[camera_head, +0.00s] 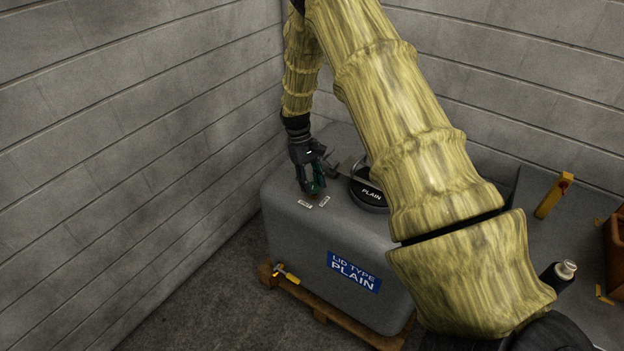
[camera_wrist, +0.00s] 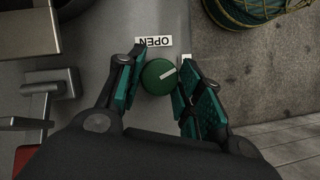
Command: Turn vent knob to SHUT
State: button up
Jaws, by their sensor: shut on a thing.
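The round green vent knob (camera_wrist: 157,78) shows in the wrist view, with a white pointer line slanting right and slightly up. My gripper (camera_wrist: 160,82) has one teal-padded finger on each side of it and is shut on it. A white OPEN label (camera_wrist: 153,41), upside down in this view, lies just above the knob. A second white label (camera_wrist: 186,61) is mostly hidden by the right finger, and its text cannot be read. In the head view my gripper (camera_head: 314,187) points down at the top of the grey tank (camera_head: 290,225), beside two small labels; the knob is not clear there.
A black PLAIN lid (camera_head: 371,193) sits right of my gripper, partly behind my arm. A grey latch (camera_wrist: 52,87) lies left of the knob in the wrist view. Block walls (camera_head: 130,130) stand close behind and left. A yellow-handled tool (camera_head: 287,275) is at the pallet edge.

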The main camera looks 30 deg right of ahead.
jog(key=m+y, duration=0.1)
jog(key=m, duration=0.1)
jog(key=m+p, duration=0.1)
jog(key=m, duration=0.2)
jog(key=shift+d+y, duration=0.15)
jog(key=shift+y, duration=0.25)
jog(key=shift+t, duration=0.3)
jog(key=o, duration=1)
jog(key=shift+w+r, duration=0.1)
jog(key=v, duration=1.1)
jog(key=shift+w+d+r, duration=0.15)
jog(key=shift+w+r, duration=0.05)
jog(key=shift+r, duration=0.15)
